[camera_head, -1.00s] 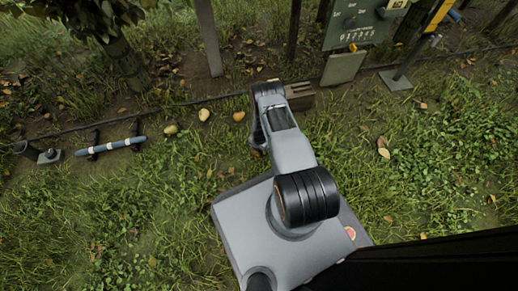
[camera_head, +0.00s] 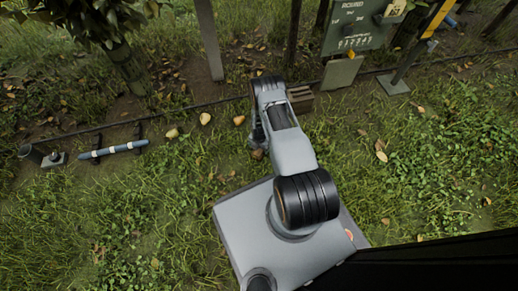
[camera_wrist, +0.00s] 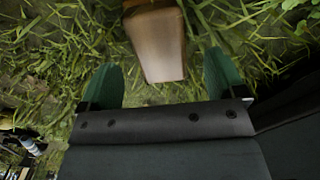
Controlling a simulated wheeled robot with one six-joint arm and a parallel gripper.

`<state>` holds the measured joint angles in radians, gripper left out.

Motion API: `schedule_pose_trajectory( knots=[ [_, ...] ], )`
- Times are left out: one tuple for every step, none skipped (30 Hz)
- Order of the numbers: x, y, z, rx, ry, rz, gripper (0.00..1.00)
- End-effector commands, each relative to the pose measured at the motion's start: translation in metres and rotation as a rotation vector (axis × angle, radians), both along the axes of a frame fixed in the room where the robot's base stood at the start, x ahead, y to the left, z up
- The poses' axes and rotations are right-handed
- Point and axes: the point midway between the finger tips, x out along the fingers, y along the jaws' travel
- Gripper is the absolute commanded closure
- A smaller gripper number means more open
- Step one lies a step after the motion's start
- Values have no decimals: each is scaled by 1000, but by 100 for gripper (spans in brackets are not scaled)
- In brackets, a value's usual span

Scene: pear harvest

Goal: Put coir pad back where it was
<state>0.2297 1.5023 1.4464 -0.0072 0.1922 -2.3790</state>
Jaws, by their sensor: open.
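My gripper (camera_wrist: 161,60) is open, with its two green fingers apart. A brown, smooth-faced block (camera_wrist: 158,45) with rounded edges shows between and beyond the fingers in the wrist view, low over the grass. It may be the coir pad, but I cannot tell for sure. Its upper end runs out of the picture. I cannot tell whether a finger touches it. In the head view my arm hides most of the gripper. A small brownish patch (camera_head: 257,154) shows at the arm's lower end.
A brown slatted box (camera_head: 301,98) stands just behind my arm. Several pears, one yellow (camera_head: 205,118), lie along a dark ground line. A blue-white tube (camera_head: 123,148) rests on dark supports at left. A green board (camera_head: 357,35) stands behind. Open grass lies on both sides.

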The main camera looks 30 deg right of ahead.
Motion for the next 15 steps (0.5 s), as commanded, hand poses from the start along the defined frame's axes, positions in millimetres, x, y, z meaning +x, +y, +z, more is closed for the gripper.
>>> schedule_pose_trajectory(
  knots=[
    [1,0,16,0,-1,0,11],
    [0,0,22,0,0,0,11],
    [1,0,28,0,-1,0,11],
    [1,0,34,0,-1,0,11],
    [0,0,38,0,0,0,11],
    [0,0,44,0,0,0,11],
    [0,0,48,1,-1,0,11],
    [0,0,51,0,0,0,11],
    [0,0,55,1,1,0,11],
    [0,0,58,1,1,0,11],
    [0,0,60,0,0,0,11],
    [0,0,63,1,-1,-1,11],
    [1,0,66,1,-1,-5,11],
    [2,0,71,0,-2,-12,11],
    [6,0,78,-1,-6,-29,11]
  ],
)
